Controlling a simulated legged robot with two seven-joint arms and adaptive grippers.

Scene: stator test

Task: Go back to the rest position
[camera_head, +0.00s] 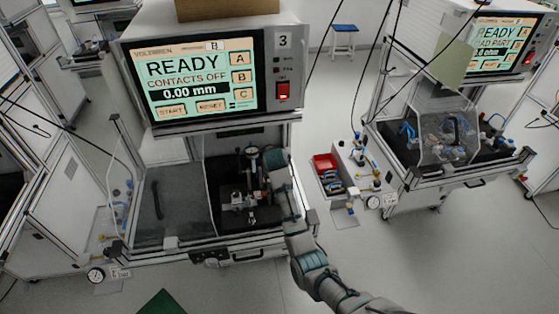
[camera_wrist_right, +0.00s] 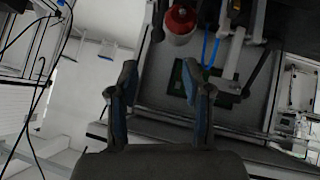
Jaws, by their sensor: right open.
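My right arm (camera_head: 312,262) comes in from the lower right in the head view and reaches into the open right half of the test station (camera_head: 262,220). Its gripper end overlaps the dark fixture (camera_head: 238,200) there, and its fingers are hard to make out in that view. In the right wrist view my right gripper (camera_wrist_right: 160,100) is open, its two fingers apart with nothing between them. A red and white cylindrical part (camera_wrist_right: 181,22) lies ahead of the fingers, apart from them. My left gripper is not in view.
The station's screen (camera_head: 205,80) reads READY, CONTACTS OFF, 0.00 mm. A clear cover (camera_head: 178,205) stands over the left half. A red bin (camera_head: 325,163) sits on a side shelf to the right. A second station (camera_head: 440,140) stands farther right.

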